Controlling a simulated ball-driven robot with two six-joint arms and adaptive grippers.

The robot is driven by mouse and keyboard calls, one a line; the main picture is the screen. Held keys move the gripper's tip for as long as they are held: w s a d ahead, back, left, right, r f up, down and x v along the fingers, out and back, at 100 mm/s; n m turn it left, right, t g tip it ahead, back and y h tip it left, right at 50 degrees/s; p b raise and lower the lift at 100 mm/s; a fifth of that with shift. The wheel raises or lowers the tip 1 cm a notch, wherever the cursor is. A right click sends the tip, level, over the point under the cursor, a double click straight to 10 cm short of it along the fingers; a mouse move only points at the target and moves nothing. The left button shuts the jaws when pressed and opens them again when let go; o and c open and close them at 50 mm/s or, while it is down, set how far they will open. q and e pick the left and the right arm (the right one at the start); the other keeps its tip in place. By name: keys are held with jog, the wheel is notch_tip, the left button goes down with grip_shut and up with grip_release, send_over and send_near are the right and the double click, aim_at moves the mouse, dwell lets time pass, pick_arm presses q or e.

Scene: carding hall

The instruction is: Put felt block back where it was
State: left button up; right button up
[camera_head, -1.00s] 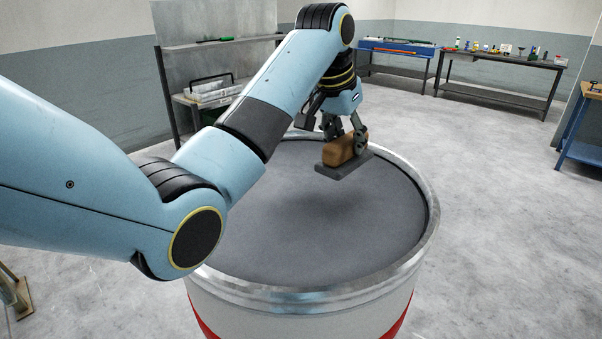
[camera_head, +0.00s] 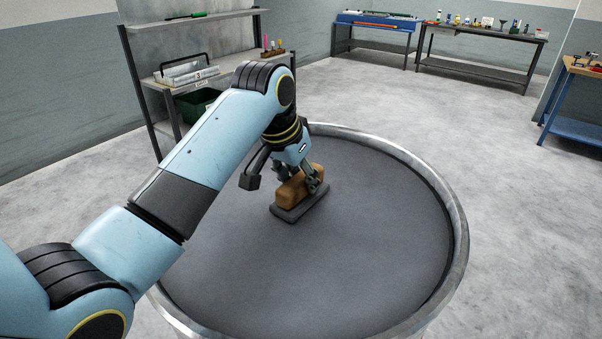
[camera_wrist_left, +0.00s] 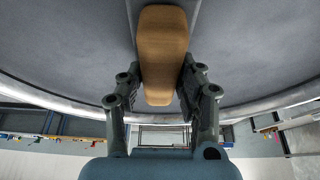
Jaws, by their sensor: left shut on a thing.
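The felt block (camera_head: 291,193) has a brown, rounded wooden grip on a flat dark grey pad. My left gripper (camera_head: 299,184) is shut on the brown grip, with a finger on either side. In the left wrist view the grip (camera_wrist_left: 162,45) lies between the fingers (camera_wrist_left: 160,88), and the grey pad shows behind it. The block is over the left-centre part of the round grey surface (camera_head: 370,235) inside a drum's metal rim. The pad is on or very close to that surface; I cannot tell if it touches. My right gripper is not in view.
A metal shelf rack (camera_head: 190,22) with a tray (camera_head: 187,73) and a dark green bin stands behind the drum at the left. Benches (camera_head: 480,36) with small items line the back. A blue-framed table (camera_head: 580,72) is at the right. The grey surface is otherwise clear.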

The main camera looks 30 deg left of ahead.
pick_arm(q)
jog(key=shift+s+r, duration=0.1)
jog(key=shift+s, duration=0.2)
jog(key=o, duration=0.8)
jog(key=shift+s+r, duration=0.15)
jog(key=shift+s, duration=0.05)
jog(key=shift+c, duration=0.2)
jog(key=shift+o, duration=1.2)
jog(key=shift+d, duration=0.1)
jog(key=shift+w, duration=0.25)
jog(key=b+v, duration=0.2)
jog(key=v, duration=1)
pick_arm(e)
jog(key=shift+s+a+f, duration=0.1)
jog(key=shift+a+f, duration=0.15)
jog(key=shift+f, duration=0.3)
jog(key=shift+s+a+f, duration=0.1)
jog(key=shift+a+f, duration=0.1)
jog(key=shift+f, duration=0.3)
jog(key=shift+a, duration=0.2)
